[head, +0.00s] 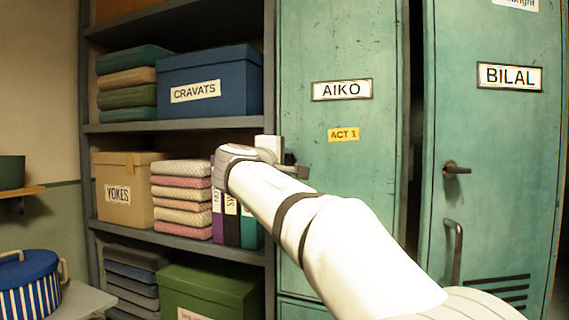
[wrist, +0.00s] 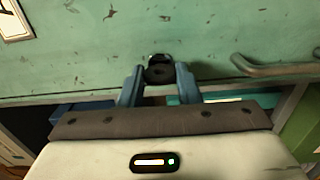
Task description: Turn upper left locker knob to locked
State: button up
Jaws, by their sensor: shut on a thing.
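The AIKO locker door (head: 345,55) is green and scuffed, with a name plate and a yellow ACT 1 label. My gripper (head: 290,162) is at this door, below and left of the ACT 1 label; my arm hides most of the spot in the head view. In the wrist view my gripper (wrist: 158,80) has its two blue-grey fingers on either side of a dark knob (wrist: 159,68) on the green door, shut on it. How far the knob is turned cannot be told.
A bar handle (wrist: 275,69) is on the same door, right of the knob in the wrist view. The BILAL locker (head: 500,130) stands to the right, with its own lever knob (head: 456,169) and handle (head: 454,250). A shelf with boxes, including CRAVATS (head: 210,110), is left.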

jog(key=o, duration=1)
jog(key=v, duration=0.7)
jog(key=shift+s+a, duration=0.1)
jog(key=shift+s, duration=0.3)
